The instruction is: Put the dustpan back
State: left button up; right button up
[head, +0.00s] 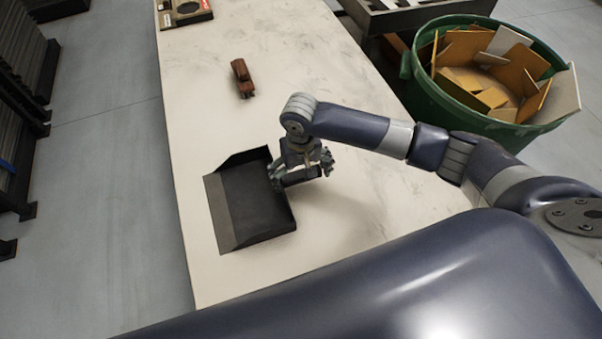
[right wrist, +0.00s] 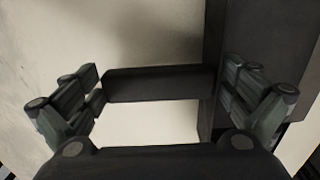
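The black dustpan (head: 250,205) lies on the pale table (head: 345,240), its open edge to the left and its short handle (head: 302,177) to the right. My right gripper (head: 303,172) is over the handle. In the right wrist view the gripper (right wrist: 163,82) is spread wide. The handle (right wrist: 160,84) runs lengthwise across the gap between the fingers, from the left fingertips toward the dark pan wall (right wrist: 210,60) by the right finger. I cannot tell whether the fingers touch it. My left gripper is not in view.
A small brown object (head: 242,78) lies farther up the table. A dark flat case (head: 183,12) is at the far end. A green bin (head: 425,98) full of wood offcuts stands right of the table. Dark racks (head: 15,110) stand at the left.

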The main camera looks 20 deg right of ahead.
jog(key=shift+r, duration=0.25)
notch_tip(320, 180, up, 12)
jog(key=shift+b, duration=0.4)
jog(key=shift+f, duration=0.15)
